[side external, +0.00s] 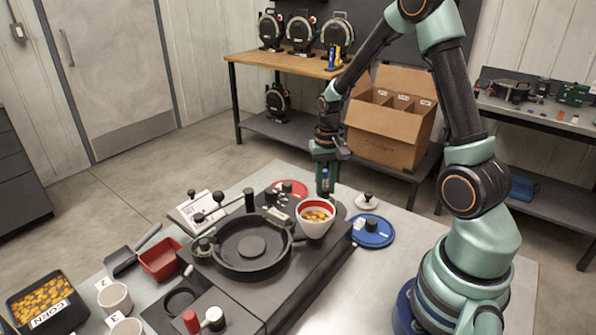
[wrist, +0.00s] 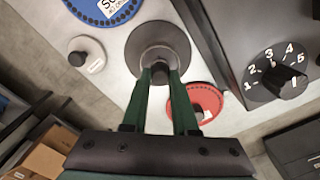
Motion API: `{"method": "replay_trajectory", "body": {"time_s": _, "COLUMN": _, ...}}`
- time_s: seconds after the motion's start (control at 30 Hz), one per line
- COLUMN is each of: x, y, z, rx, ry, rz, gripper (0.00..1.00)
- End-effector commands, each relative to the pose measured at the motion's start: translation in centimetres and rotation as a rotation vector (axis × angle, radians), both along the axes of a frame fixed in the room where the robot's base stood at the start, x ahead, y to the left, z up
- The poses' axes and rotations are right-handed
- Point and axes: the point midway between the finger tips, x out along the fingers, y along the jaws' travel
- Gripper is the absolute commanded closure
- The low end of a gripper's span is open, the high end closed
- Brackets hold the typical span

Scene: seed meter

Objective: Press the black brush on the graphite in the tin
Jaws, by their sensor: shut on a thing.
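My gripper (wrist: 160,78) is shut on a small dark piece, which I take to be the black brush (wrist: 160,72); only its upper end shows between the green fingertips. Right beyond it in the wrist view is a round grey dish with a darker middle, apparently the graphite tin (wrist: 176,33). The brush overlaps the tin's near part there; whether it touches the graphite I cannot tell. In the side view my gripper (side external: 323,190) points down behind the white bowl, and the tin (side external: 340,211) is mostly hidden by that bowl.
The red-rimmed bowl (side external: 314,229) of seeds stands on the dark seed meter (side external: 254,285), close in front of my gripper. A blue disc (side external: 373,231), a pale disc with a black knob (side external: 367,201) and a red disc (wrist: 205,102) lie around the tin.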

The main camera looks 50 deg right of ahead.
Motion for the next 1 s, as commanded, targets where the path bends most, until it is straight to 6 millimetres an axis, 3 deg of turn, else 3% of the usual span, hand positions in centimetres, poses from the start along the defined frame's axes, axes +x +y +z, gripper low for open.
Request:
{"method": "replay_trajectory", "body": {"time_s": 0.5, "x": 0.0, "y": 0.0, "z": -0.1, "rx": 0.001, "ry": 0.001, "rz": 0.0, "gripper": 1.0}}
{"method": "replay_trajectory", "body": {"time_s": 1.0, "x": 0.0, "y": 0.0, "z": 3.5, "rx": -0.001, "ry": -0.002, "rz": 0.0, "gripper": 1.0}}
